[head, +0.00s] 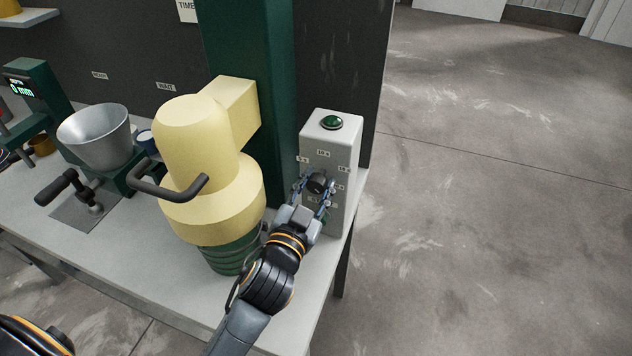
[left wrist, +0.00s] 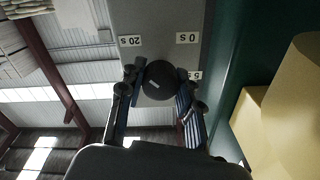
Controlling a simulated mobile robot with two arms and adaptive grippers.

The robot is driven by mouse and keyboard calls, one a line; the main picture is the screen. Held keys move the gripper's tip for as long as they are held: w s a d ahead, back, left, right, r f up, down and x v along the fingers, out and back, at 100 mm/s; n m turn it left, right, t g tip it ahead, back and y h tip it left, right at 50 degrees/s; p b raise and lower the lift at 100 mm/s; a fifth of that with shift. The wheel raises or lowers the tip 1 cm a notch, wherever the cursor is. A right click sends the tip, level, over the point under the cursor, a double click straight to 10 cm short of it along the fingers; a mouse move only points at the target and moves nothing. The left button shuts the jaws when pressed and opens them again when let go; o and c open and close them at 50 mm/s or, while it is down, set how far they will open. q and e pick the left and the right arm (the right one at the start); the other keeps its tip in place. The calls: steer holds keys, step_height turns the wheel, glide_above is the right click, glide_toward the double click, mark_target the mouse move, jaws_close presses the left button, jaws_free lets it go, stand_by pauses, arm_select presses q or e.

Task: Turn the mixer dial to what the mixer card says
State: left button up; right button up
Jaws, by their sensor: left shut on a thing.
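The mixer dial (head: 318,184) is a dark round knob on the front of a light grey control box (head: 345,157). My left gripper (head: 317,187) is shut on the dial, one finger on each side. In the left wrist view the dial (left wrist: 161,80) sits between the fingertips (left wrist: 160,88), with a short pale mark on its face. Labels reading 20 S (left wrist: 130,41) and 0 S (left wrist: 187,38) show around it, and a 5 S label is partly hidden. A card with TIME (head: 187,9) is cut off at the top edge. My right gripper is not in view.
A green button (head: 331,122) tops the control box. A cream mixer head (head: 195,140) with a dark handle stands close left of my left arm. A metal bowl (head: 97,137) is farther left. The bench (head: 150,277) ends just right of the box, with open floor beyond.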

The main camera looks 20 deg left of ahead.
arm_select(q)
steer(key=o, duration=1.2)
steer(key=shift+c, duration=0.2)
steer(key=s, duration=1.2)
steer(key=shift+a, duration=0.2)
steer(key=shift+f, duration=0.1)
